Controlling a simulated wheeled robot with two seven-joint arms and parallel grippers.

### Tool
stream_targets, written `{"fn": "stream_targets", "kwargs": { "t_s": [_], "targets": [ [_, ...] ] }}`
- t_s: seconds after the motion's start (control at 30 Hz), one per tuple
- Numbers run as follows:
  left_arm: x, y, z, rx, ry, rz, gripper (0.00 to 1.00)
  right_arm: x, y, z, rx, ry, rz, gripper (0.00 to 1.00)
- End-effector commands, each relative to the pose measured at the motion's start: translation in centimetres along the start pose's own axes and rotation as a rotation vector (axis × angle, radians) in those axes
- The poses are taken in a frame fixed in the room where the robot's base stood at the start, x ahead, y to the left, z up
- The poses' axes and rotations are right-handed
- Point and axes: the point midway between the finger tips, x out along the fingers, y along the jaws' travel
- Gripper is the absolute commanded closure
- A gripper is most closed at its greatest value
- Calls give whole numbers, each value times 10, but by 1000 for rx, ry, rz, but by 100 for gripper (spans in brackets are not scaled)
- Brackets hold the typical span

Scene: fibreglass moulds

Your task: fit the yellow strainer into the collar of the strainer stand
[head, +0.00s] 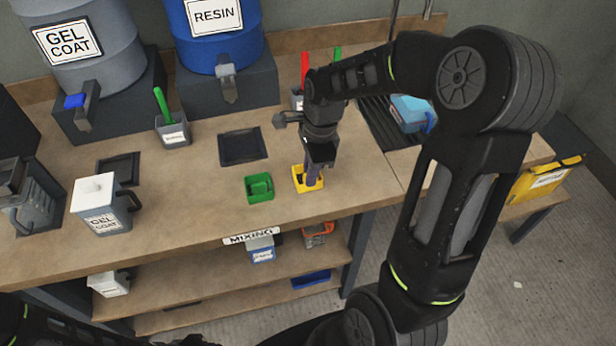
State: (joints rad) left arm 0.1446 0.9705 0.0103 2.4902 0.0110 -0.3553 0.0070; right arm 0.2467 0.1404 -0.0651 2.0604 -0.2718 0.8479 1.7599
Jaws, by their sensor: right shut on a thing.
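The yellow strainer (300,184) is a small square yellow piece at the front middle of the bench, just right of the green square container. My right gripper (315,170) points down over it and is shut on it, hiding part of its top and right side. From this view I cannot tell whether the strainer touches the bench. I cannot make out the strainer stand or its collar with certainty. My left gripper is not in view; only dark parts of my own body show along the bottom edge.
The green container (259,189) stands close to the left of the strainer. A dark square pad (243,147) lies behind it. A white-lidded gel coat jug (99,205) stands at left. The drums (215,35) stand at the back. Bare bench (190,190) lies left of the green container.

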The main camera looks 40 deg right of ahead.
Motion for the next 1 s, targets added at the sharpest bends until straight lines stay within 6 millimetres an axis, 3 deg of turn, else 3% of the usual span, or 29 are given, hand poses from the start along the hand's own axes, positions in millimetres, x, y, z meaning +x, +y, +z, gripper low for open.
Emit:
{"fn": "stream_targets", "kwargs": {
  "t_s": [0.57, 0.77, 1.0],
  "targets": [
    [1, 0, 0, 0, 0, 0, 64, -4, -1, 1, 0, 0, -1, 100],
    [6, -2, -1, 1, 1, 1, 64, -30, -1, 4, 0, -1, -6, 100],
    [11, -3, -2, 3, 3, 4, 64, -77, -1, 9, -1, -1, -6, 100]
  ]
}}
